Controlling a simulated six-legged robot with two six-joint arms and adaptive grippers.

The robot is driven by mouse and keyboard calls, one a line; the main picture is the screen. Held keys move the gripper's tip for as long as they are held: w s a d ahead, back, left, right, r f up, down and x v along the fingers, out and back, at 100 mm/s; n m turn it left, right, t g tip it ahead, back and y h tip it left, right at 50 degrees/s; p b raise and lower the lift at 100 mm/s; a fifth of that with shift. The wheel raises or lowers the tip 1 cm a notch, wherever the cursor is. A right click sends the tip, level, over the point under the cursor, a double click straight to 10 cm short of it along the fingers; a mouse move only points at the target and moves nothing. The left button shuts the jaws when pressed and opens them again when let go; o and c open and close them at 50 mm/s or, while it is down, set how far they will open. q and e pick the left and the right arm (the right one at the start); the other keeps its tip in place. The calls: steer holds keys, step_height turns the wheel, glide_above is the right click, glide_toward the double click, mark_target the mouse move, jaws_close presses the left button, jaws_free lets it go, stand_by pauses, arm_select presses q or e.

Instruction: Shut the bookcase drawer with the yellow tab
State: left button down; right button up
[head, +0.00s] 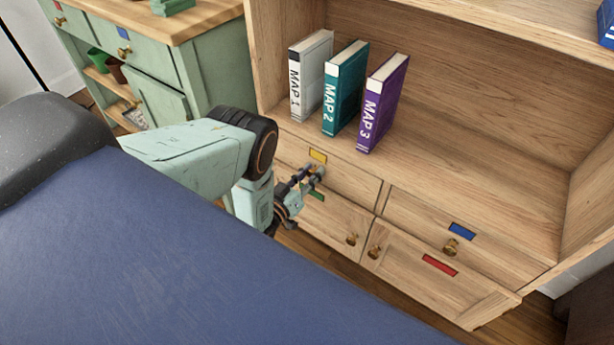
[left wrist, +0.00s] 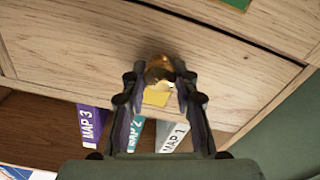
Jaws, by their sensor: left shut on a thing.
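The bookcase drawer (head: 345,180) with the yellow tab (head: 317,156) is at the left of the lower bookcase, under the shelf with the map books. Its front looks about flush with the bookcase; a small gap is hard to tell. My left gripper (head: 311,180) is at this drawer's front. In the left wrist view the gripper (left wrist: 160,77) is shut on the drawer's brass knob (left wrist: 160,68), with the yellow tab (left wrist: 155,97) just beyond it. The gripper hides the knob in the head view. My right gripper is not in view.
Books MAP 1 (head: 311,75), MAP 2 (head: 344,88) and MAP 3 (head: 382,103) stand on the shelf above. A blue-tab drawer (head: 420,220) is to the right. Doors with a green tab (head: 317,194) and a red tab (head: 439,265) are below. A green cabinet (head: 205,65) stands left.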

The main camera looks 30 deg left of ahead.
arm_select(q)
steer(key=shift+w+d+r, duration=0.1)
steer(key=shift+w+r, duration=0.05)
steer(key=shift+w, duration=0.05)
steer(key=c, duration=1)
jaws_free()
steer(key=s+a, duration=0.1)
steer(key=s, duration=1.1)
